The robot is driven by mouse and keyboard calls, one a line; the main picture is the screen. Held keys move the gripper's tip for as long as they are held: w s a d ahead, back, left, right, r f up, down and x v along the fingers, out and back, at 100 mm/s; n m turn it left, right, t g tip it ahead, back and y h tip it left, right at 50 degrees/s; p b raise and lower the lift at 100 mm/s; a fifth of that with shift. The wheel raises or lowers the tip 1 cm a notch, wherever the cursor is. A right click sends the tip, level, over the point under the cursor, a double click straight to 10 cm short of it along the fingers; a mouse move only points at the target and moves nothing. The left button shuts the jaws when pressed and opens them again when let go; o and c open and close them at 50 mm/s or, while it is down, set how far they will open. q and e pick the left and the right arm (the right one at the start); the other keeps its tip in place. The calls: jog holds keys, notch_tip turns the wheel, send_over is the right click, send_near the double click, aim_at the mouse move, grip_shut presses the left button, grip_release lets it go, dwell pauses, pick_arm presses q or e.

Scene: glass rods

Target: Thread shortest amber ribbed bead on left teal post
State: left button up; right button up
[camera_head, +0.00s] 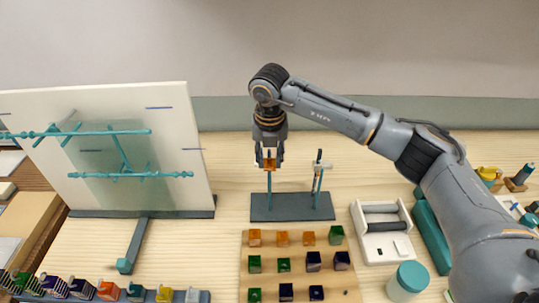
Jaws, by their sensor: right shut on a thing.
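My right gripper (268,162) points down and is shut on an amber bead (267,164). The bead is in line with the top of the left teal post (269,187); I cannot tell whether it is around the tip or just above it. The post stands upright on a dark base (293,207). A second post (318,178) stands to its right, with a pale piece near its top. The bead's ribs are too small to make out. My left gripper is not in view.
A wooden board (270,266) in front holds amber, green and dark blue beads in rows. A white panel with teal rods (120,175) stands at left. A white holder (384,232) and a teal-lidded jar (408,281) are at right. Several coloured blocks line the front left.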

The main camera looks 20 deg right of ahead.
jog(key=shift+s, duration=0.1)
dwell(0.4)
jog(key=shift+f, duration=0.1)
jog(key=shift+f, duration=0.1)
notch_tip(320, 180, down, 8)
jog(key=b, duration=0.6)
jog(key=shift+b, duration=0.3)
dwell(0.8)
dwell(0.3)
jog(key=o, duration=1.1)
